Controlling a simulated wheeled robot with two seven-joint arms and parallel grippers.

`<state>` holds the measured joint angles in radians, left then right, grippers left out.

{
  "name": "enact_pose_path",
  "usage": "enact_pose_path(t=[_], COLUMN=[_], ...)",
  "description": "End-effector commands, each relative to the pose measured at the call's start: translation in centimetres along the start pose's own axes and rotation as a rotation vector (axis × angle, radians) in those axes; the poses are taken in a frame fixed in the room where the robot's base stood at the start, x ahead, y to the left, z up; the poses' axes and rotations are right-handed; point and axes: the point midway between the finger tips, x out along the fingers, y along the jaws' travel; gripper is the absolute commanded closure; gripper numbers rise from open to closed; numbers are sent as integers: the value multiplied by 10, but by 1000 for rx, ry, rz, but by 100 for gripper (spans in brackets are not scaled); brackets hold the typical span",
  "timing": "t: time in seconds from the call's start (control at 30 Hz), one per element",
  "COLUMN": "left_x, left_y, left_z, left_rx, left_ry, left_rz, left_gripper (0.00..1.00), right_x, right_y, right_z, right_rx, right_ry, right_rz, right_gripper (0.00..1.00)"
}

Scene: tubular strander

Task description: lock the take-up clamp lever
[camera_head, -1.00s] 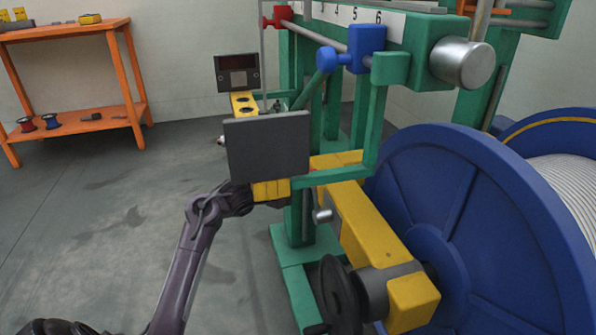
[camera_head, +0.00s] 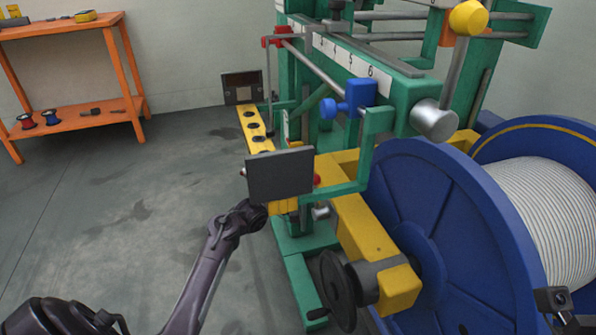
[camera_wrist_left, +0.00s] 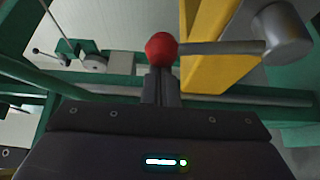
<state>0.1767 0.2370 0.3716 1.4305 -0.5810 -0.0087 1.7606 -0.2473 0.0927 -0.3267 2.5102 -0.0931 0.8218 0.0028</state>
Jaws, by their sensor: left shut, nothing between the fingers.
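The clamp lever shows in the left wrist view as a red ball knob (camera_wrist_left: 161,48) on a thin grey rod. The rod runs right to a grey cylindrical hub (camera_wrist_left: 284,34) beside a yellow beam. In the head view a small red spot (camera_head: 317,180), which looks like the knob, shows at the right edge of a dark panel, above a silver stub (camera_head: 321,212). My left gripper (camera_wrist_left: 162,75) is shut and empty, its fingertips right at the knob; I cannot tell if they touch. In the head view the panel hides its fingers. My right gripper's fingers are not visible.
The dark flat panel (camera_head: 280,174) stands before the green frame (camera_head: 292,247). A black handwheel (camera_head: 338,292) and a big blue reel (camera_head: 445,240) are at right. An orange shelf (camera_head: 75,123) stands back left. Floor at left is clear.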

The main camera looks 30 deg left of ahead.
Motion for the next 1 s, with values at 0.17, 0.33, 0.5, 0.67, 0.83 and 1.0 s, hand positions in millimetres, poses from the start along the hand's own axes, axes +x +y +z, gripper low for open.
enact_pose_path(t=[0.17,0.33,0.5,0.67,0.83,1.0], left_x=[-3,-13,-22,-29,-34,-38], left_y=[4,6,5,2,0,-2], left_z=[10,26,40,53,63,68], left_rx=[81,219,354,466,558,621], left_ry=[-3,-3,-2,-3,-3,-2], left_rz=[45,126,205,270,326,361], left_gripper=[100,100,100,100,100,100], right_x=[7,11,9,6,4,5], right_y=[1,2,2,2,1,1], right_z=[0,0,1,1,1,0], right_rx=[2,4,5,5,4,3], right_ry=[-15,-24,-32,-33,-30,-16], right_rz=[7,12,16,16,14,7], right_gripper=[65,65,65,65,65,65])
